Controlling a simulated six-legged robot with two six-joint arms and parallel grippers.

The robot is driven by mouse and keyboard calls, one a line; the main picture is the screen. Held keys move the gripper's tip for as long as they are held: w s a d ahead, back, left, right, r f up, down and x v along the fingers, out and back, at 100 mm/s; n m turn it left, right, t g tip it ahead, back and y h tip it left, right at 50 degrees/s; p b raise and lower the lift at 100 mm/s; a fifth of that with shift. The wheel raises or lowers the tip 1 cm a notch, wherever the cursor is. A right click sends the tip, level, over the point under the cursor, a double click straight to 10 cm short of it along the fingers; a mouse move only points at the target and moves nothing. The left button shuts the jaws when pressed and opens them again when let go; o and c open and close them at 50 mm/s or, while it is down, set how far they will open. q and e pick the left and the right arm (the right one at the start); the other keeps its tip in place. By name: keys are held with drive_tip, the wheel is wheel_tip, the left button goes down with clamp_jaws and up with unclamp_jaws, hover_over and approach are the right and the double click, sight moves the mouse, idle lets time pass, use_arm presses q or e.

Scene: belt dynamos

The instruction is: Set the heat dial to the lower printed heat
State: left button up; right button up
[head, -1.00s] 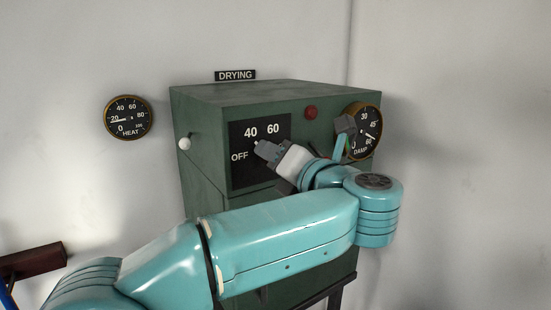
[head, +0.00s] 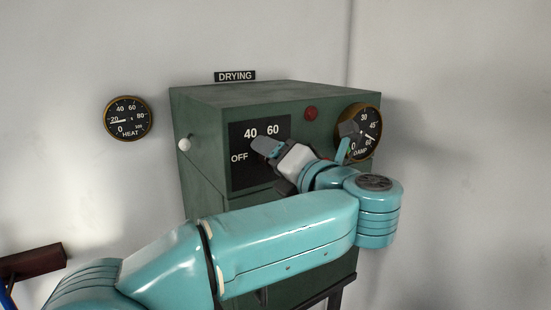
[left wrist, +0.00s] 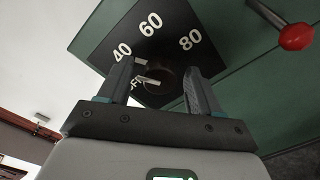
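The heat dial's black panel (head: 240,177) is on the green drying cabinet, with OFF, 40 and 60 visible in the head view. The left wrist view shows the panel (left wrist: 175,22) with 40, 60, 80 and partly covered OFF lettering. My left gripper (head: 265,146) is in front of the panel and covers the dial's middle. In the left wrist view its fingers (left wrist: 158,70) are spread, with a dark round dial (left wrist: 161,84) between them. Short pale bars lie beside the left finger; which is the pointer I cannot tell. My right gripper is not in view.
A round HEAT gauge (head: 127,118) hangs on the wall at left, its needle near 20. A DAMP gauge (head: 372,136) is partly covered at right. A red knob (head: 310,113) and a white side knob (head: 184,144) stick out of the cabinet.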

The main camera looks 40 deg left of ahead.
use_arm(q)
drive_tip(key=b+v, duration=0.7)
drive_tip(key=v, duration=0.9)
drive_tip(key=shift+d, duration=0.15)
